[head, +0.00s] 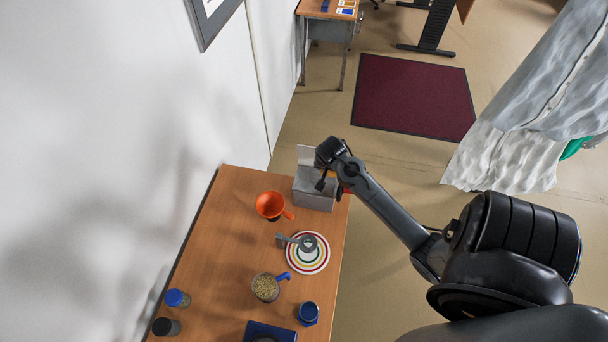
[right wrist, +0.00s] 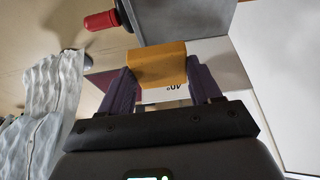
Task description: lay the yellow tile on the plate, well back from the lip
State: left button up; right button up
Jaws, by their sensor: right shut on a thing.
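The yellow tile (right wrist: 158,65) shows as a thick yellow block in the right wrist view. My right gripper (right wrist: 157,82) is shut on it, with one dark finger on each side. A white surface with dark print shows just below the tile in that view. In the head view my right gripper (head: 322,183) is over the grey box (head: 314,198) at the far end of the table; the tile cannot be made out there. A round plate with coloured rings (head: 309,265) lies on the table, with a grey handled thing (head: 306,243) on it. My left gripper is not in view.
Bare tabletop lies left of the plate.

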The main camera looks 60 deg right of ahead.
send_over(306, 178)
jog(key=a, duration=0.1)
jog(key=f, duration=0.5)
jog(key=shift+s+a, duration=0.1)
jog(key=shift+s, duration=0.1)
jog(key=shift+f+p, duration=0.3)
jog(key=shift+f, duration=1.7)
jog(key=shift+f, duration=0.2)
jog(key=o, duration=1.1)
